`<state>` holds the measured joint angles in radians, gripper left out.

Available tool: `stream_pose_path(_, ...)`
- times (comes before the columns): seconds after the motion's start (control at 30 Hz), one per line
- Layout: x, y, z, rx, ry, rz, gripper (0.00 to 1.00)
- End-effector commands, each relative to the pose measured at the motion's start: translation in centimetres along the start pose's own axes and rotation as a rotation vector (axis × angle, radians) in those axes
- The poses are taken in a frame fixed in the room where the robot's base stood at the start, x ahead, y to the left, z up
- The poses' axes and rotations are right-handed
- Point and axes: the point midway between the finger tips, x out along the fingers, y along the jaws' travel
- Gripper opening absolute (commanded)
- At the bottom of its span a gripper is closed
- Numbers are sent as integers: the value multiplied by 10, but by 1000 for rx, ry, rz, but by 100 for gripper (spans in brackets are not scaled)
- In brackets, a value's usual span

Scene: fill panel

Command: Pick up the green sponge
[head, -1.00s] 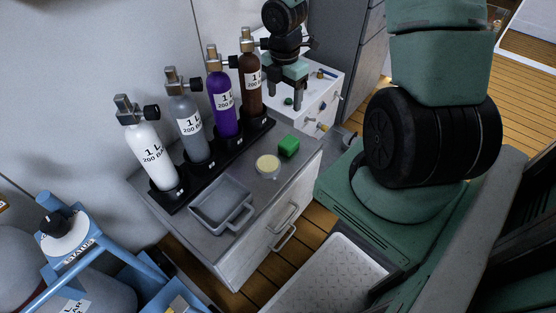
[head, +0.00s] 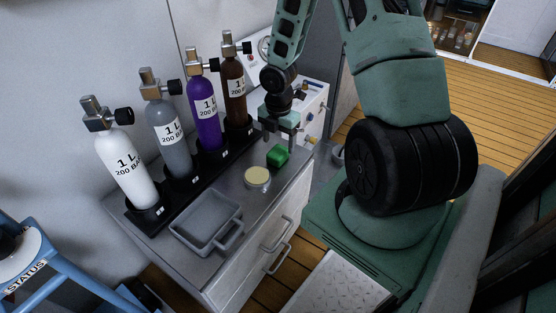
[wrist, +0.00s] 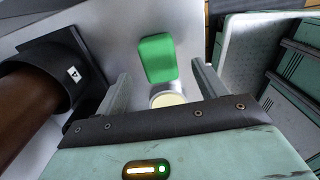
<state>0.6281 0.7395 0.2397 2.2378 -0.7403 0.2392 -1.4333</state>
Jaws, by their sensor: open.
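The green sponge (head: 278,156) is a small bright block on the grey cabinet top, near its right end. It also shows in the wrist view (wrist: 157,58), ahead of and between my two fingers. My gripper (head: 279,142) is open and empty, pointing down just above the sponge in the head view. In the wrist view my gripper (wrist: 153,80) has its fingers spread on either side. I cannot tell the exact height gap to the sponge.
A round yellow-topped dish (head: 257,177) sits close beside the sponge. A grey tray (head: 207,222) lies further left. Several bottles stand in a black rack (head: 181,182) along the wall; the brown bottle (head: 233,92) is near my gripper.

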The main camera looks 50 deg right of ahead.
Motion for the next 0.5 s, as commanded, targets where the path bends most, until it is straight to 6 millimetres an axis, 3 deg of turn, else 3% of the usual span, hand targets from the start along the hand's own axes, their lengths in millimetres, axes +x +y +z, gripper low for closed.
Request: stream_pose_path(0.5,54,1,-2,-1,1,-1,71)
